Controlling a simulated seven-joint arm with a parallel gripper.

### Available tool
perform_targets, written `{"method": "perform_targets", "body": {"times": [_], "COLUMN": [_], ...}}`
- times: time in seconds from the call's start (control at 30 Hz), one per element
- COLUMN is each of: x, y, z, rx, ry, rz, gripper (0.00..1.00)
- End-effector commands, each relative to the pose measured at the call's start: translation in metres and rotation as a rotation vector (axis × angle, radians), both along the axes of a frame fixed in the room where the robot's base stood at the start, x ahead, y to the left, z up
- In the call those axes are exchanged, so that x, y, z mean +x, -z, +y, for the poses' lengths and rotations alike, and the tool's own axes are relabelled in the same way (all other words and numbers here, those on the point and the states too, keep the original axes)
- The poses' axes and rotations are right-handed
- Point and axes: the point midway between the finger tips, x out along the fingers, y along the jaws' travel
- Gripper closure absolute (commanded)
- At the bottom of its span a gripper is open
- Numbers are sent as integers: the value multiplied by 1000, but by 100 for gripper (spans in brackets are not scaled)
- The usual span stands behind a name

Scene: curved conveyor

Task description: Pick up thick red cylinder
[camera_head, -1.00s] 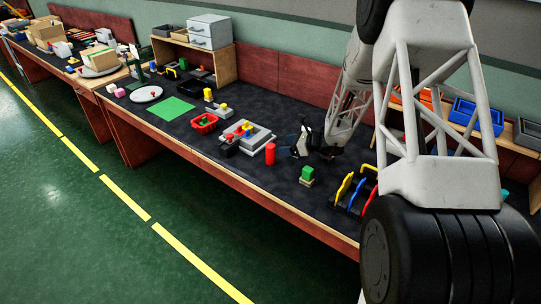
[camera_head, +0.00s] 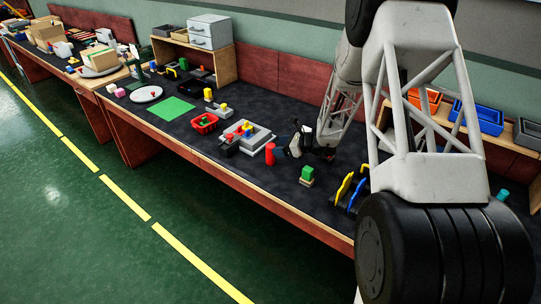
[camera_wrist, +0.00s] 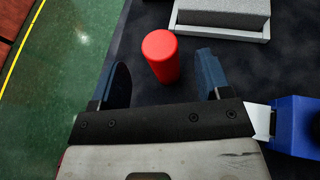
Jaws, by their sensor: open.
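The thick red cylinder (camera_head: 270,154) stands upright on the dark tabletop, close to the front edge. In the wrist view the red cylinder (camera_wrist: 161,56) shows between and a little beyond my two fingers, apart from both. My gripper (camera_wrist: 163,78) is open and empty. In the head view my gripper (camera_head: 282,152) is just right of the cylinder, and my arm hides part of it.
A grey tray (camera_head: 262,139) with small blocks stands just left of and behind the cylinder. A green block on a base (camera_head: 307,174) stands to the right, near yellow and blue upright shapes (camera_head: 345,188). The table's front edge is close.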

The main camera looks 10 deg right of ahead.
Motion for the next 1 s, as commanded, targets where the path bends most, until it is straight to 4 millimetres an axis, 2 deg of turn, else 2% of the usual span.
{"method": "perform_targets", "body": {"times": [0.5, 1.0], "x": [21, 22], "y": [19, 19], "z": [38, 39], "rx": [1, 0], "ry": [-1, 0], "rz": [1, 0], "gripper": [29, 29]}}
